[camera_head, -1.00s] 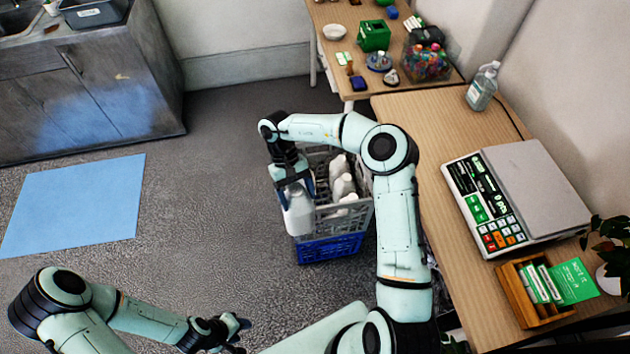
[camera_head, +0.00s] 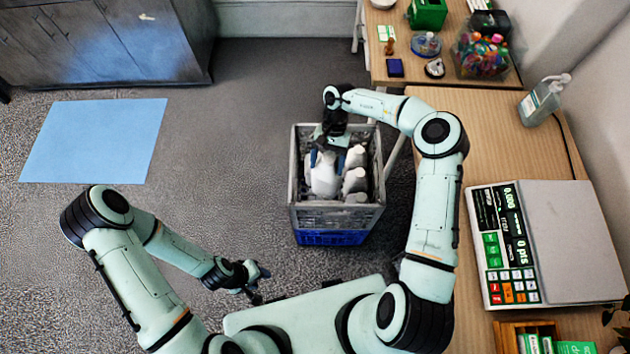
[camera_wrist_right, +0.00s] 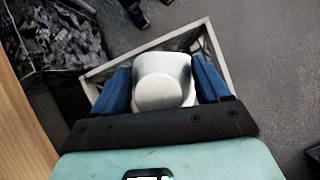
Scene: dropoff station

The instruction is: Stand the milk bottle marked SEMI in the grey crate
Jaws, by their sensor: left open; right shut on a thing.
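The grey crate (camera_head: 338,215) stands on the floor on top of a blue crate, near the middle of the head view. My right gripper (camera_head: 327,158) is shut on a white milk bottle (camera_head: 324,180), which is over or inside the left part of the crate's opening. The bottle looks roughly upright; its base is hidden. In the right wrist view the blue fingers clasp the same bottle (camera_wrist_right: 164,84), and the crate rim (camera_wrist_right: 207,42) shows behind it. No SEMI mark can be read. My left gripper (camera_head: 258,279) is open and empty, over the floor in front of the crates.
Several other white bottles (camera_head: 355,182) stand in the right part of the grey crate. A wooden counter (camera_head: 437,107) with a scale (camera_head: 560,240) and a hand-gel bottle (camera_head: 541,100) runs along the right. A blue mat (camera_head: 95,140) lies on open floor at left.

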